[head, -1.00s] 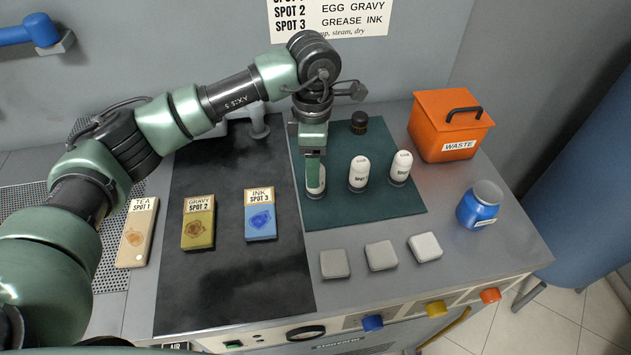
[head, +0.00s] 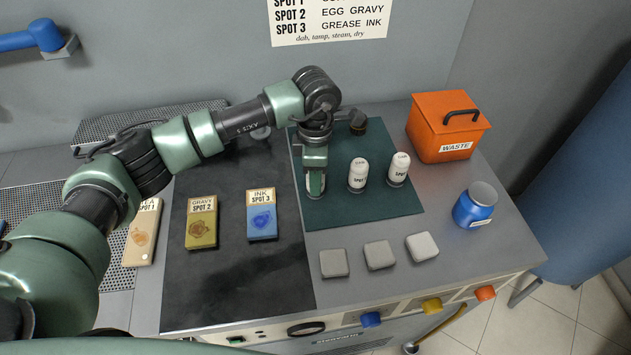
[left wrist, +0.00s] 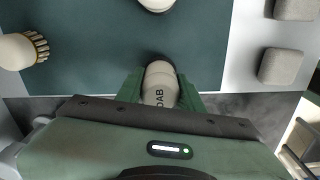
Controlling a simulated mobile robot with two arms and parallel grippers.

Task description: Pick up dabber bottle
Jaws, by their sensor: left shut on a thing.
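My left gripper (head: 316,190) points down over the green mat (head: 372,206) and is shut on the leftmost white dabber bottle (head: 309,184). The bottle stands upright at the mat's left side, partly hidden by the fingers. In the left wrist view the same bottle (left wrist: 159,87) shows between the green fingers, with the letters DAB on it. Two more white bottles, a middle one (head: 357,176) and a right one (head: 399,169), stand to its right on the mat. My right gripper is not in view.
A brush with a dark top (head: 358,123) stands at the mat's back. Three grey pads (head: 379,255) lie in front. Labelled swatches, such as the ink one (head: 262,216), lie to the left. An orange waste bin (head: 447,128) and a blue jar (head: 474,206) stand to the right.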

